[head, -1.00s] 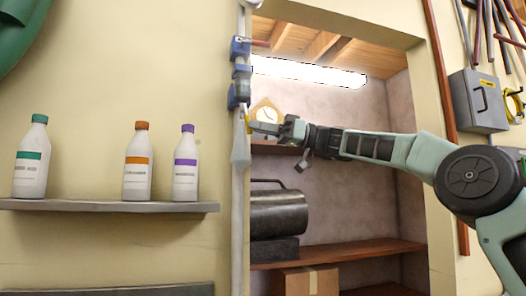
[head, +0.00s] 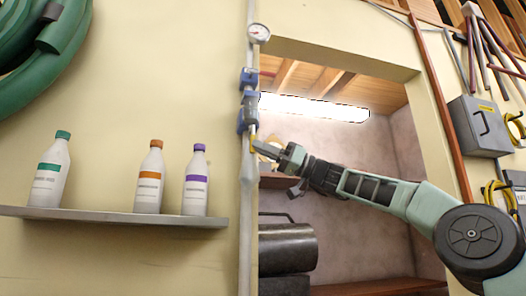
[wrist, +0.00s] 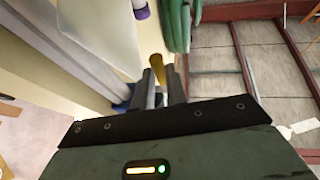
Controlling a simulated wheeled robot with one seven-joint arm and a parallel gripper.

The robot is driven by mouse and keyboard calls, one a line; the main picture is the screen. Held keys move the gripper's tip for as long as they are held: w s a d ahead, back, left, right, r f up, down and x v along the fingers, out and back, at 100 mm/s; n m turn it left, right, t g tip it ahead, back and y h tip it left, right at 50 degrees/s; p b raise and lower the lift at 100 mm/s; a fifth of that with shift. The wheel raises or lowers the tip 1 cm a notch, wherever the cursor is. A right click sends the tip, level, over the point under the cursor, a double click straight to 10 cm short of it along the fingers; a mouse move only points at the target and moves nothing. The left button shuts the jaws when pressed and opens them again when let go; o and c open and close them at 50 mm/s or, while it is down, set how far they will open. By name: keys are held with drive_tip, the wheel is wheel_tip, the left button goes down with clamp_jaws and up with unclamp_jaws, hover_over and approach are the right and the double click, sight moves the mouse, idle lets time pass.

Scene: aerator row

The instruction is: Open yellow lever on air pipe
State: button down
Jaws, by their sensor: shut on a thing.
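The air pipe (head: 246,200) is a pale vertical pipe on the wall at the left edge of the alcove. Blue valve fittings (head: 248,118) sit on it. The yellow lever (head: 252,144) shows as a short, near-upright strip just below the lower blue fitting. My gripper (head: 262,144) reaches it from the right, with its fingertips at the lever. In the wrist view, the yellow lever (wrist: 157,66) stands between the two fingers, which are shut on it. The lever's joint with the valve is too small to make out.
A shelf (head: 110,217) with white bottles is at left. The alcove behind my arm holds a dark cylinder (head: 287,246) and a lit lamp (head: 315,107).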

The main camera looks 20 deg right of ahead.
drive_tip(key=c, duration=1.4)
unclamp_jaws()
drive_tip(key=b+v, duration=0.5)
drive_tip(key=v, duration=1.2)
drive_tip(key=shift+d, duration=0.25)
drive_tip(key=shift+f, duration=0.1)
